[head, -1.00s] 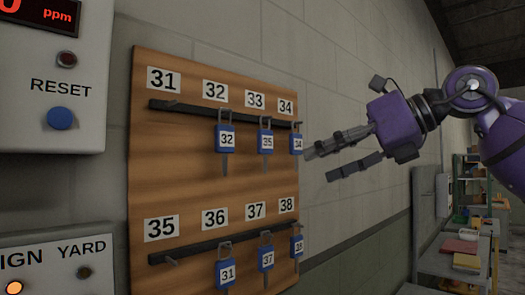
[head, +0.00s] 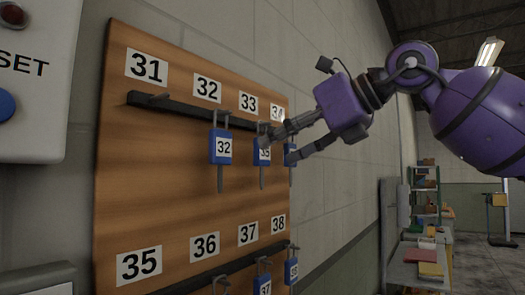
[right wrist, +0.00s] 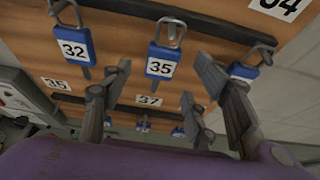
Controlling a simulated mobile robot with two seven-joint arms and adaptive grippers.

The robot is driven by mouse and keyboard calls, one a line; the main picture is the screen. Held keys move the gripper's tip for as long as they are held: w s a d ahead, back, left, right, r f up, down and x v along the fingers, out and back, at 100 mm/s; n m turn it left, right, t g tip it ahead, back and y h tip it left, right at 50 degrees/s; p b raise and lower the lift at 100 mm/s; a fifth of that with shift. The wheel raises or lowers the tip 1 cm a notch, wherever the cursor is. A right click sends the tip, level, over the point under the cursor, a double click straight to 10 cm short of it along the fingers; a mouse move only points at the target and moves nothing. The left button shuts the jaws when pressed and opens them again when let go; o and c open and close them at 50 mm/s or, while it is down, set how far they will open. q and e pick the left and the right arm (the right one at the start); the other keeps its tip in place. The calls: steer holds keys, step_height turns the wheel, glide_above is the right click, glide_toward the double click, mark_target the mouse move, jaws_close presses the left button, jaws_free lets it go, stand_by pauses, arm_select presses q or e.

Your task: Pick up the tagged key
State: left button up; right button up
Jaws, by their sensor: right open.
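A wooden key board (head: 170,195) on the wall carries blue-tagged keys on dark hook rails. The key tagged 32 (head: 221,148) hangs under label 32. Another blue-tagged key (right wrist: 245,71) hangs under label 34, partly hidden behind a finger. My right gripper (head: 278,148) is open and empty in front of the board's right part. My left gripper is not in view.
The lower rail (head: 225,268) holds more blue-tagged keys, including the key tagged 37 (head: 263,285). A panel with a blue button (head: 3,105) is at the left. A bench (head: 415,270) and shelves stand far right. The space before the board's left part is clear.

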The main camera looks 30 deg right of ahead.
mark_target(268, 149)
steer(key=x, duration=0.4)
steer(key=shift+d+b, duration=0.1)
steer(key=shift+b, duration=0.2)
steer(key=shift+w, duration=0.1)
steer(key=shift+c, duration=0.2)
steer(key=c, duration=1.1)
steer(key=shift+c, duration=0.5)
steer(key=shift+r, duration=0.15)
steer(key=v, duration=0.3)
steer(key=shift+s, duration=0.35)
steer(key=shift+s+f, duration=0.25)
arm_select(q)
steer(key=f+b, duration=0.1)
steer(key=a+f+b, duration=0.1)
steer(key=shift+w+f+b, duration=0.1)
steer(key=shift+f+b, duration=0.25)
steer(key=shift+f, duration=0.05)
arm_select(e)
steer(key=s+d, duration=0.3)
steer(key=s, duration=0.3)
steer(key=s+d, duration=0.2)
steer(key=s, duration=0.5)
steer(key=shift+d, duration=0.35)
